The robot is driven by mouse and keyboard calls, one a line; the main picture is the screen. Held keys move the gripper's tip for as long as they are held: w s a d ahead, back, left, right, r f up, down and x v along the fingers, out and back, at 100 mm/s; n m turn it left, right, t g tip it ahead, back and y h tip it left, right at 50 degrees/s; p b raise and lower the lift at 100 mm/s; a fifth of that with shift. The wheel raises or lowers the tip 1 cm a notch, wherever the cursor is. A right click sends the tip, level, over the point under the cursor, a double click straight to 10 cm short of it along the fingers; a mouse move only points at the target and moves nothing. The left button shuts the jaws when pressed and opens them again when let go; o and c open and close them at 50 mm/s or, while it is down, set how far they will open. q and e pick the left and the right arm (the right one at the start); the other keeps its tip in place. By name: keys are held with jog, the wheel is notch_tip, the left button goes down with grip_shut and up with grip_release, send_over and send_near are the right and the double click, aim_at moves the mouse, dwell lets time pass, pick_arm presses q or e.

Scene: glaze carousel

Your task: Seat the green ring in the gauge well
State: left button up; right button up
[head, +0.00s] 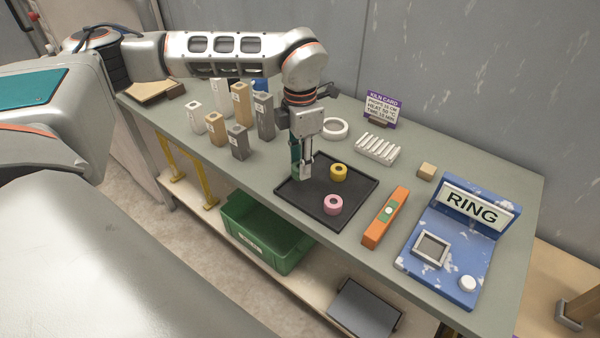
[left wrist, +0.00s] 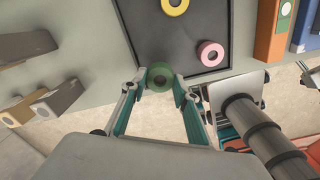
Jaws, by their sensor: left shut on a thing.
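My left gripper (head: 302,174) points down at the left part of the black tray (head: 355,187). In the left wrist view its fingers are shut on the green ring (left wrist: 160,76), close to the tray's edge. In the head view the fingers largely hide the ring, and I cannot tell if it touches the tray. A yellow ring (head: 338,172) and a pink ring (head: 333,204) lie on the tray, to the right of the gripper. The gauge well (head: 431,249), a square grey-rimmed recess, is in the blue block (head: 466,267) below the RING sign (head: 472,209). It looks empty. My right gripper is not in view.
An orange level-like bar (head: 386,216) lies between tray and blue block. A white knob (head: 467,283) is beside the well. Several upright blocks (head: 240,105) stand left of the arm. A white ring (head: 335,129), white rack (head: 376,149) and kiln card (head: 383,110) are behind the tray.

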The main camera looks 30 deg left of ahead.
pick_arm(q)
notch_tip(320, 180, up, 15)
jog(key=shift+f, duration=0.2)
